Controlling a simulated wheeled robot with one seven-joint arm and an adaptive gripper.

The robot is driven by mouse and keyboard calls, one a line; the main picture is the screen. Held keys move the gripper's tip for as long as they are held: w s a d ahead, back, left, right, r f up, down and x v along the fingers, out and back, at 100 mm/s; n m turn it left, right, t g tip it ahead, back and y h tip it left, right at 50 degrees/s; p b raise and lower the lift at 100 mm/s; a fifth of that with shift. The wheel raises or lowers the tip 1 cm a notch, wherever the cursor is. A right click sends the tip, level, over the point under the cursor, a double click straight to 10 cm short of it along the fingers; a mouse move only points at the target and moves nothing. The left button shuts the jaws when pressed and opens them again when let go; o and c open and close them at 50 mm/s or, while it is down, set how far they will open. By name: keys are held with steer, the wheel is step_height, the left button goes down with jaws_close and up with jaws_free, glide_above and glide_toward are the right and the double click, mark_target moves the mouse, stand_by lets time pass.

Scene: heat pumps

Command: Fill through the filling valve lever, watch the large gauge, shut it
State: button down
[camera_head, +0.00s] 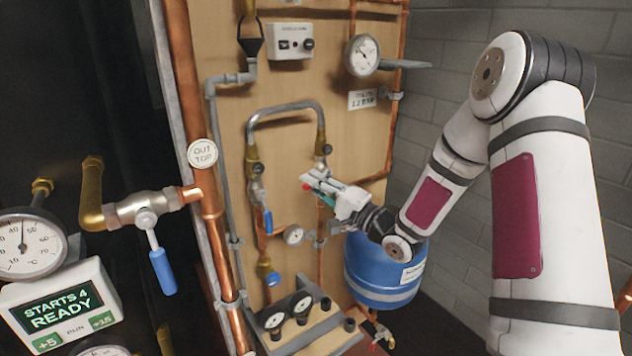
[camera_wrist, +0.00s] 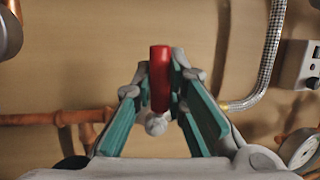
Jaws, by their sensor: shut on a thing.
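A red lever (camera_wrist: 160,72), taken as the filling valve lever, stands between the teal fingers of my gripper (camera_wrist: 163,84) in the wrist view, with a rounded metal piece at its lower end. The fingers are shut on it. The large gauge (camera_head: 362,54) is at the upper right of the board, above a label (camera_head: 362,99) reading about 1.2 bar. Its needle is too small to read surely.
A blue-handled valve (camera_head: 162,270) and a dial (camera_head: 27,245) are at the left. A grey looped hose (camera_head: 285,108), a small gauge (camera_head: 293,235) and a blue vessel (camera_head: 385,270) surround my gripper closely. The wrist view shows a braided hose (camera_wrist: 270,65) to the right.

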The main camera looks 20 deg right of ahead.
steer(key=shift+d+r+m, duration=0.1)
steer(key=shift+r+m, duration=0.1)
steer(key=shift+m, duration=0.1)
steer(key=c, duration=1.6)
jaws_free()
steer(key=shift+f, duration=0.1)
steer(key=v, duration=1.2)
